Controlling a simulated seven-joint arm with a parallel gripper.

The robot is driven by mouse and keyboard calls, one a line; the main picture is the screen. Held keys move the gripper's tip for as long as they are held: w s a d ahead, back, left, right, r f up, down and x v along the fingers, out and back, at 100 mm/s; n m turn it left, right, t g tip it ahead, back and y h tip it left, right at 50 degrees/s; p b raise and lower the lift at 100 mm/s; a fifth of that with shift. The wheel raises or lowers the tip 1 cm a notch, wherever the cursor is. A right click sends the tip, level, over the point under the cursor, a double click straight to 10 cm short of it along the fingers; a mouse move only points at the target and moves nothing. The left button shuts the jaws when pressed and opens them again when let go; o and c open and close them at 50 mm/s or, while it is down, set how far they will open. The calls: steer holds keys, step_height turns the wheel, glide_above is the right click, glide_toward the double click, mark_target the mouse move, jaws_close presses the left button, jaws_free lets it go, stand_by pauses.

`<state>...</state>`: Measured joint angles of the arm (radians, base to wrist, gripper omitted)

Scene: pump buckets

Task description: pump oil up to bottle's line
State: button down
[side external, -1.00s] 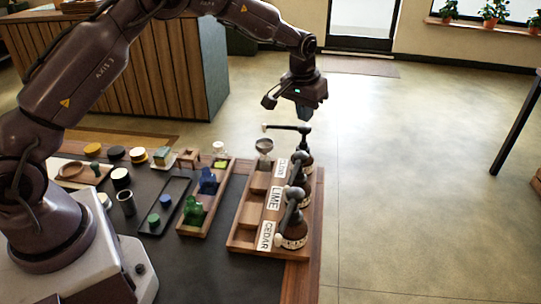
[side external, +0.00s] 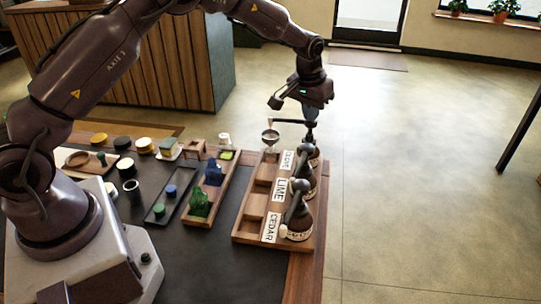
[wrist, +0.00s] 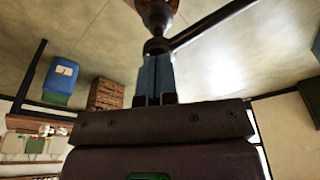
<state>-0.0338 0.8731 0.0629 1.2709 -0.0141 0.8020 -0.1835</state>
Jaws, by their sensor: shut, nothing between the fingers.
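Three brown pump bottles stand in a wooden rack (side external: 245,240) with labels that read CLOVE, LIME and CEDAR: the clove bottle (side external: 315,158), the lime bottle (side external: 308,186) and the cedar bottle (side external: 299,228). The clove pump's spout (side external: 288,121) reaches left over a small clear vessel (side external: 270,137); no fill line can be made out on it. My gripper (side external: 311,112) is shut and empty, directly above the clove pump head. In the wrist view its blue fingers (wrist: 155,62) are together, with their tips at the pump head (wrist: 157,45); touching or just above, I cannot tell.
Left of the rack, a wooden tray (side external: 226,190) holds blue and green pieces. A dark tray (side external: 167,200) and several round pots stand further left on the dark mat. The open floor lies right of the rack.

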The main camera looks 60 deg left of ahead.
steer(key=shift+x, duration=0.95)
stand_by(1.2)
steer(key=shift+s, duration=0.25)
steer(key=shift+w+v, duration=0.2)
steer(key=shift+v, duration=0.65)
steer(key=shift+w+v, duration=0.15)
steer(key=shift+v, duration=0.75)
steer(key=shift+f, duration=0.15)
steer(key=shift+f, duration=0.5)
steer(key=shift+x, duration=0.95)
stand_by(0.8)
steer(key=shift+w+v, duration=0.2)
steer(key=shift+v, duration=1.45)
steer(key=shift+a+r, duration=0.1)
steer(key=shift+r, duration=0.05)
steer(key=shift+w+v, duration=0.25)
steer(key=shift+v, duration=0.9)
steer(key=shift+w+v, duration=0.25)
steer(key=shift+v, duration=0.95)
